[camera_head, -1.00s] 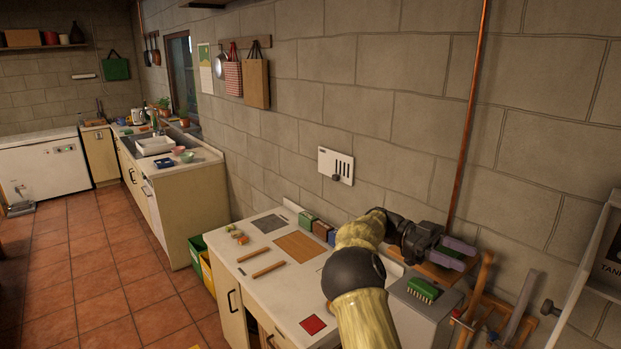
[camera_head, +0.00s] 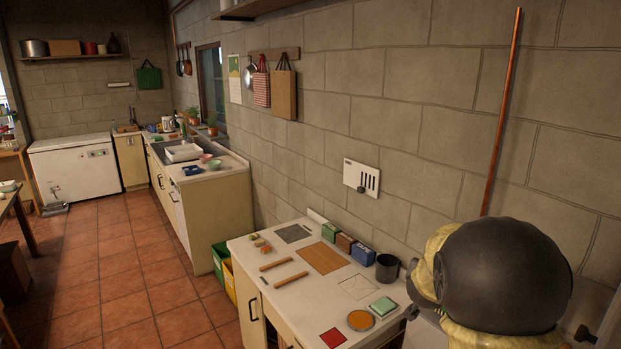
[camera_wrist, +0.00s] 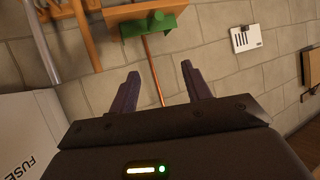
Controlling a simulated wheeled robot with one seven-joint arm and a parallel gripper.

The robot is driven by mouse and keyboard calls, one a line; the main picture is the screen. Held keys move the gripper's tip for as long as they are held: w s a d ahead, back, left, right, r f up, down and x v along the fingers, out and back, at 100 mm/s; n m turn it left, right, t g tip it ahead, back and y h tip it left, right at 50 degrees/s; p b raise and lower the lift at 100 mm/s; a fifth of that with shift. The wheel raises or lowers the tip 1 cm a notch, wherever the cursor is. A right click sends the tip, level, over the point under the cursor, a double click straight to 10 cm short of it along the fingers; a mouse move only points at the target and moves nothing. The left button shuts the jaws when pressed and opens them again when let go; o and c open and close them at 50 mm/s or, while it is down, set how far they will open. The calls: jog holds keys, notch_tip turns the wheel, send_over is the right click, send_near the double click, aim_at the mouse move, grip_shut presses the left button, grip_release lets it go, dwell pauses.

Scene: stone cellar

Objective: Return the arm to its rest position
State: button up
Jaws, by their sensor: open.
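My gripper (camera_wrist: 160,72) is open and empty in the wrist view, its two purple fingers apart with the stone wall behind them. In the head view my arm is folded close at the lower right, with a large black joint near the camera. My gripper is not visible there; the arm or the frame edge hides it.
The white worktop (camera_head: 290,297) holds two wooden sticks, a wooden board (camera_head: 322,258), a dark mug (camera_head: 387,267) and a red square (camera_head: 333,337). A green brush (camera_wrist: 152,26) and wooden parts show in the wrist view. A slotted white plate (camera_head: 361,177) hangs on the wall.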

jog(key=s+a+f+n+g+y, duration=0.35)
jog(key=s+a+f+y, duration=0.2)
jog(key=s+a, duration=0.55)
jog(key=s+a+f+n+g, duration=0.1)
jog(key=s+f+n+g, duration=0.1)
jog(key=s, duration=0.5)
jog(key=s+a+f+n+g, duration=0.1)
jog(key=s+a+f+g, duration=0.1)
jog(key=s, duration=0.6)
jog(key=shift+s+a+f+n+y, duration=0.15)
jog(key=shift+a+f+n+y, duration=0.2)
jog(key=shift+f+y, duration=0.15)
jog(key=shift+g, duration=0.25)
jog(key=shift+c, duration=1.2)
jog(key=shift+d, duration=0.1)
